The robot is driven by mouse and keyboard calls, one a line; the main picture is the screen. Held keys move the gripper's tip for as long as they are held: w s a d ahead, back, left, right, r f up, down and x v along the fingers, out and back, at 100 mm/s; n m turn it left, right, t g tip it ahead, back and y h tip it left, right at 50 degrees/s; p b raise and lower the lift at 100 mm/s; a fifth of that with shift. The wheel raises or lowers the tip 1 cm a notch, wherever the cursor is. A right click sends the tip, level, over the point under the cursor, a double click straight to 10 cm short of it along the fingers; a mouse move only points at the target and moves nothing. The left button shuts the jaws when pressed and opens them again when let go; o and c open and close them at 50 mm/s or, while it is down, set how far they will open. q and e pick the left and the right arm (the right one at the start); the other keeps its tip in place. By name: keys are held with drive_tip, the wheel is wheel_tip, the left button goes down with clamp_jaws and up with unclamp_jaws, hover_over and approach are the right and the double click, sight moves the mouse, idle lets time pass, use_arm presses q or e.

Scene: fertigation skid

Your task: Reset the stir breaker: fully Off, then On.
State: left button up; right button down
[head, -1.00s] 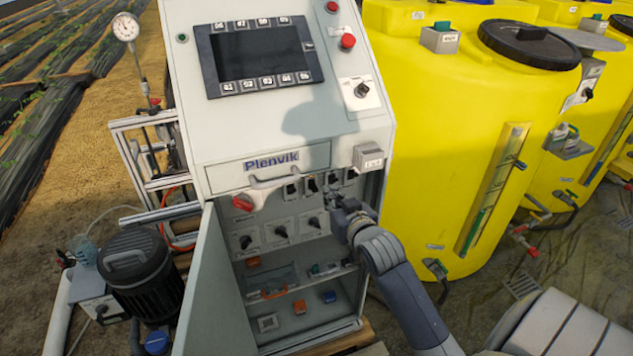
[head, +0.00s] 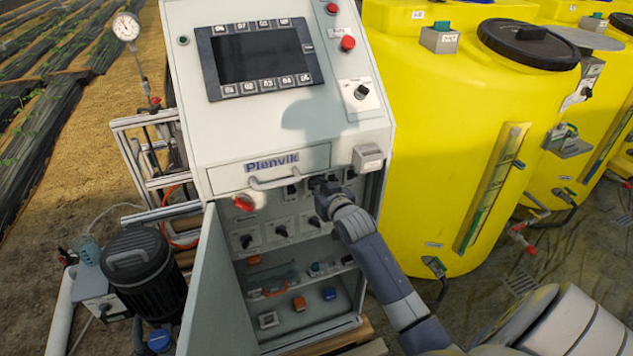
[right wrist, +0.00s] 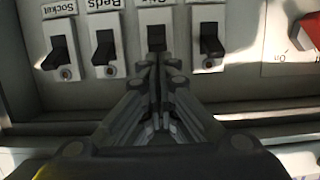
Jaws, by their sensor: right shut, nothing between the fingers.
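The stir breaker (right wrist: 157,38) is a black toggle on a white plate in the right wrist view, where the labels appear upside down. It is third from the left, and its label is partly legible. My right gripper (right wrist: 156,64) is shut and empty, its fingertips at the toggle's near end, hiding the lower plate. I cannot tell whether they touch, or whether the toggle is On or Off. In the head view the right gripper (head: 318,186) is at the breaker row under the drawer handle and covers the stir breaker. My left gripper is not in view.
Breakers labelled Beds (right wrist: 105,47) and Socket (right wrist: 60,50) stand on one side, another breaker (right wrist: 210,40) on the other. A red rotary switch (head: 243,203) is left of the row. The cabinet door (head: 203,290) hangs open. Yellow tanks (head: 430,150) stand on the right.

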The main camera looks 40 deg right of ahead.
drive_tip(key=shift+w+d, duration=0.1)
drive_tip(key=shift+w, duration=0.15)
drive_tip(key=shift+s+f+t+h+b, duration=0.3)
drive_tip(key=shift+t+b, duration=0.3)
drive_tip(key=shift+b, duration=0.6)
drive_tip(key=shift+s+f+t+h+b, duration=0.15)
drive_tip(key=shift+f+t+b, duration=0.35)
drive_tip(key=shift+b, duration=0.7)
